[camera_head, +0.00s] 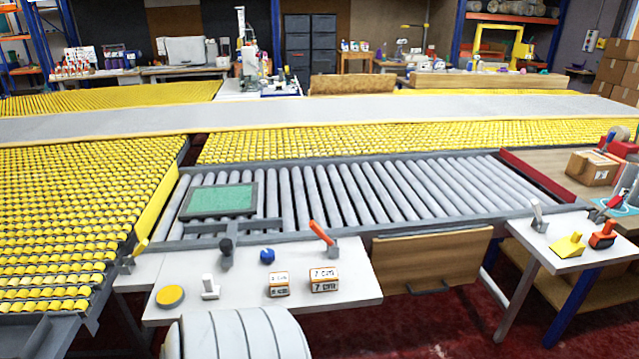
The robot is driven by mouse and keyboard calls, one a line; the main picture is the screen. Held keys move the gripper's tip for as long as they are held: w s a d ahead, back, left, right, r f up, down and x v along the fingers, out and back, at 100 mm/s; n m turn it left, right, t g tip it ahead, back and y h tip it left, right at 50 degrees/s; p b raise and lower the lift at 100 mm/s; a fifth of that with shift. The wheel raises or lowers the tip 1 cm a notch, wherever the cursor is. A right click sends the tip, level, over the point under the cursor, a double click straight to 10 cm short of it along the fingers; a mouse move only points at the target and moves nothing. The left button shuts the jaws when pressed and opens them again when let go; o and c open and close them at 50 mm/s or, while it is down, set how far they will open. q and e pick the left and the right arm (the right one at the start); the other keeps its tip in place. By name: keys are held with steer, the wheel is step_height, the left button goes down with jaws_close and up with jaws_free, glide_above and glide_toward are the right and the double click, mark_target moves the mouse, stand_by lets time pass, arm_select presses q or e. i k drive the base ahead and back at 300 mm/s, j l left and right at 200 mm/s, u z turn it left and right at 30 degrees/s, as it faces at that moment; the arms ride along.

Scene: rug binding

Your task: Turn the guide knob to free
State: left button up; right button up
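A small blue knob (267,256), which looks like the guide knob, sits on the white control shelf (345,290) at the front of the roller conveyor. Its setting cannot be read at this size. To its left stands a lever with a dark round top (226,252). To its right is a lever with a red-orange handle (321,235), tilted to the left. Neither of my grippers is in view, and nothing touches the knob.
Two small labelled boxes (324,280), a short white lever (209,288) and a yellow disc (170,296) are on the same shelf. A green panel in a grey frame (219,200) lies on the rollers. A second white table with levers (555,235) stands at right.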

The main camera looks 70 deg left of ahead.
mark_target(266, 256)
steer(key=u, duration=1.95)
